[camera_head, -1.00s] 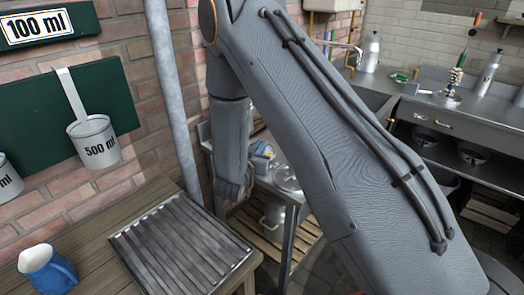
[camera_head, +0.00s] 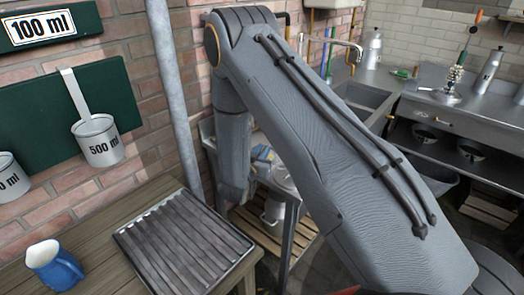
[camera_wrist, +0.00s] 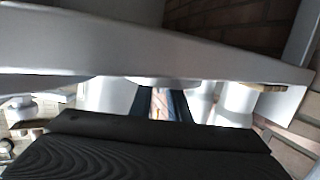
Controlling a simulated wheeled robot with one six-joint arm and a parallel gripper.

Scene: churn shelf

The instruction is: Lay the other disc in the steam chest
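I cannot make out a disc or a steam chest for certain in either view. In the head view my arm reaches down beside the low metal table (camera_head: 291,207), and its end is hidden there. A round silvery thing on that table is partly covered by my arm; I cannot tell what it is. In the wrist view, my gripper (camera_wrist: 162,104) shows as two dark pieces beyond a black housing, under a broad grey metal surface (camera_wrist: 150,45). A pale pinkish strip shows between the pieces. I cannot tell whether anything is held.
A ribbed metal tray (camera_head: 187,240) and a blue jug (camera_head: 55,267) stand on the wooden table at left. A 500 ml can (camera_head: 98,141) hangs on the brick wall beside a grey pipe (camera_head: 175,95). A sink counter (camera_head: 450,108) stands at back right.

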